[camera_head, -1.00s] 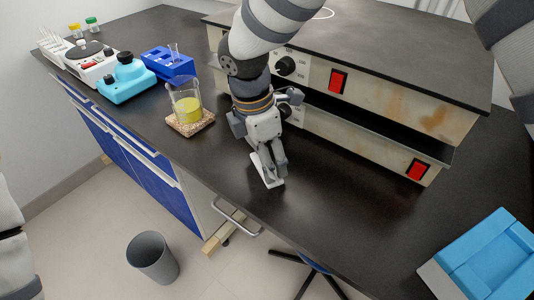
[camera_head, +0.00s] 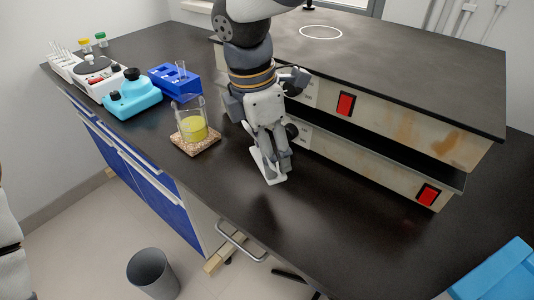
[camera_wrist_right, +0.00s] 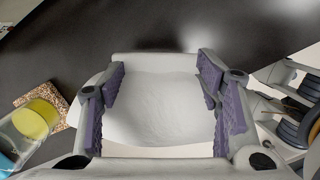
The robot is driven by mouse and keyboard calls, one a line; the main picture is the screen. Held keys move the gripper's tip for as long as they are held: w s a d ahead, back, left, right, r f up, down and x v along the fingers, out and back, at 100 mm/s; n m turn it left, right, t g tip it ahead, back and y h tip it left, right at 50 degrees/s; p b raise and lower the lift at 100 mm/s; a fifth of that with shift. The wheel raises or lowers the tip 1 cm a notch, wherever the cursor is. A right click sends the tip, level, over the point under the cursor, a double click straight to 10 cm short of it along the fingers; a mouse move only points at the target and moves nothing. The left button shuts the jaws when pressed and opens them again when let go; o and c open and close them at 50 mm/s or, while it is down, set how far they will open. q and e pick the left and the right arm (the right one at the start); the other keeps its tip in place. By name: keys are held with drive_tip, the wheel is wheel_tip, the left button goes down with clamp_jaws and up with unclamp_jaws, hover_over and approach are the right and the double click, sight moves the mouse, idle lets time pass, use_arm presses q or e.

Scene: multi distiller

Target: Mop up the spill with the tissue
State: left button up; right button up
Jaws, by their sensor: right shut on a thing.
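My right gripper (camera_head: 273,170) is low over the black bench top, to the right of a beaker with yellow liquid (camera_head: 193,128). It is shut on a white tissue (camera_head: 260,165), which shows at and under the fingertips, at or close to the bench surface. In the right wrist view the tissue (camera_wrist_right: 155,105) fills the room between the purple finger pads. I cannot make out the spill in either view; the gripper and tissue may hide it. My left gripper is not in view; only a piece of my left arm shows at the left edge.
The beaker stands on a speckled square pad (camera_head: 197,144). Behind the gripper is a stained device with red switches (camera_head: 345,104). Blue and white lab devices (camera_head: 132,95) stand at left. A light-blue box (camera_head: 500,272) is at lower right. The bench between is clear.

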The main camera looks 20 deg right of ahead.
drive_tip(key=shift+r, duration=0.8)
wheel_tip(320, 180, up, 8)
idle(1.1)
